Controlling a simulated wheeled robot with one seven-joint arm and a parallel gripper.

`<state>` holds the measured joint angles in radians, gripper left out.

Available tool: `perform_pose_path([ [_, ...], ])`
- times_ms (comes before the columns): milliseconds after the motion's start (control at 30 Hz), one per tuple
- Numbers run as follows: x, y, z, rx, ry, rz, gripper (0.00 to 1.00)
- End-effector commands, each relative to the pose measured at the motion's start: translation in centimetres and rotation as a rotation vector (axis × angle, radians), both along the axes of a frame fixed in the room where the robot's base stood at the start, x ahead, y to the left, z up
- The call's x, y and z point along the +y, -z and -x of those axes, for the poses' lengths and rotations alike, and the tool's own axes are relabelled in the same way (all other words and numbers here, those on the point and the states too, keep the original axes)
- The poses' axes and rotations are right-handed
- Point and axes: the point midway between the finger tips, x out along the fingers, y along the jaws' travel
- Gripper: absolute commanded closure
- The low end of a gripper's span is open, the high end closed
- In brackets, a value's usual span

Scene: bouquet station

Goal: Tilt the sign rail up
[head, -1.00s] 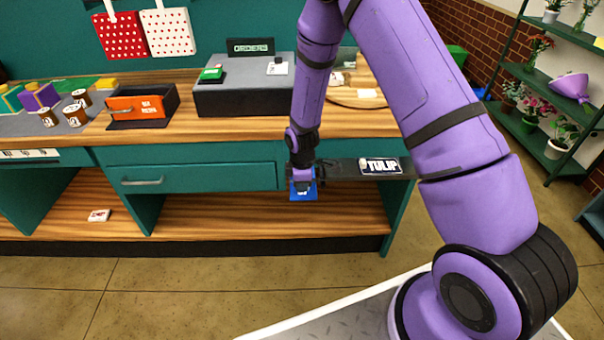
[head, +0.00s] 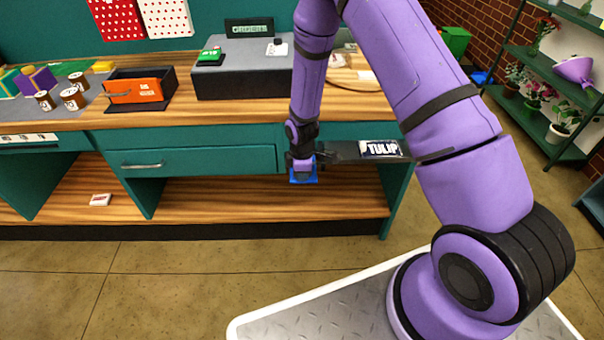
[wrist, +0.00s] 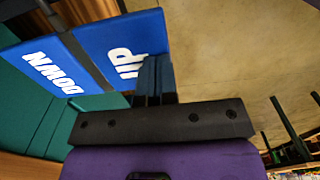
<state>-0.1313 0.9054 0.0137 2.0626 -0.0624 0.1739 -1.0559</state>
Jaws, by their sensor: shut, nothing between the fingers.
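The sign rail (head: 338,153) is a dark bar along the right part of the counter's front, with a "TULIP" sign (head: 380,149) on it. At its left end is a blue plate (head: 304,179), partly hidden behind my gripper (head: 303,165). In the wrist view, blue panels marked "UP" (wrist: 112,40) and "DOWN" (wrist: 38,76) stand on either side of a dark bar (wrist: 75,45). My gripper (wrist: 153,80) is shut and empty, its fingers by the lower right edge of the "UP" panel. I cannot tell whether they touch it.
The teal counter has a closed drawer (head: 197,162) left of the rail and an open wooden shelf (head: 250,203) below. An orange-fronted box (head: 140,88) and a grey block (head: 240,77) stand on top. A plant rack (head: 548,75) stands at right. The floor in front is clear.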

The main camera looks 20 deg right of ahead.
Motion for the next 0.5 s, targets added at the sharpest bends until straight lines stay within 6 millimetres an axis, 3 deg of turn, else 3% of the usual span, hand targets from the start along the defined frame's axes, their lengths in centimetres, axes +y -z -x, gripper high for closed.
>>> perform_pose_path([
  [500, 0.24, 1.04, 0.45, -0.06, -0.004, 0.022, 1.0],
])
